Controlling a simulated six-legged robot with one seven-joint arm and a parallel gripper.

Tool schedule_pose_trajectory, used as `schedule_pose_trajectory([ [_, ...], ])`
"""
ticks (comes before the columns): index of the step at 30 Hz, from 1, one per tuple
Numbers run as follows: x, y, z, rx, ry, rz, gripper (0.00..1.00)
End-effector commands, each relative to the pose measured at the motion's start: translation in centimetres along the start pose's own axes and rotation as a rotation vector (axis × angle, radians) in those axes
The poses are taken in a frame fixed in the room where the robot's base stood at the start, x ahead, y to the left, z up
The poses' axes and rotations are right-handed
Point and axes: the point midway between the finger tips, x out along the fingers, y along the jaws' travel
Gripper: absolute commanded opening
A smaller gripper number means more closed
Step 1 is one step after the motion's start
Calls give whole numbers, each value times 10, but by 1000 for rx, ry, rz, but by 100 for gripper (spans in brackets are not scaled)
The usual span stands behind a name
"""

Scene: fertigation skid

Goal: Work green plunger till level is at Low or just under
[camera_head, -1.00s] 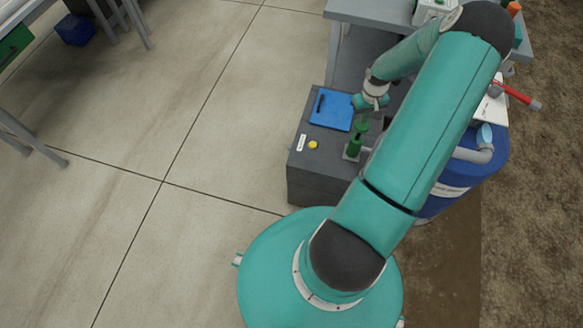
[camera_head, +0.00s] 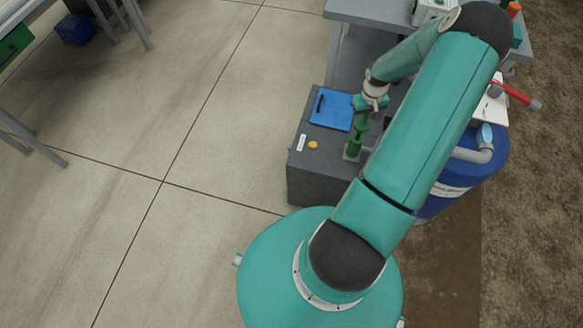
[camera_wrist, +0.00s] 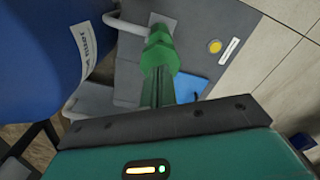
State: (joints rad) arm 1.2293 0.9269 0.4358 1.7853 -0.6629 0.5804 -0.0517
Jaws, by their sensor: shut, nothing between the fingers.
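The green plunger (camera_head: 356,138) stands upright on the dark grey skid block (camera_head: 310,183) in the head view. It also shows in the wrist view (camera_wrist: 158,58), straight ahead of my gripper's palm. My gripper (camera_head: 367,106) is shut and empty, just above the plunger's top. I cannot tell whether it touches the plunger. No level gauge or Low mark can be made out in either view.
A blue clipboard-like plate (camera_head: 332,110) and a yellow button (camera_head: 313,145) lie on the block left of the plunger. A blue drum (camera_head: 485,178) with a grey pipe (camera_head: 472,154) stands to the right. A grey bench (camera_head: 365,10) is behind.

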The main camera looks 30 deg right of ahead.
Motion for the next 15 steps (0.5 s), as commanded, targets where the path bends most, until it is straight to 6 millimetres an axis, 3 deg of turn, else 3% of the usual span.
schedule_pose_trajectory([
  [15,29,0,0,0,-1,0,0],
])
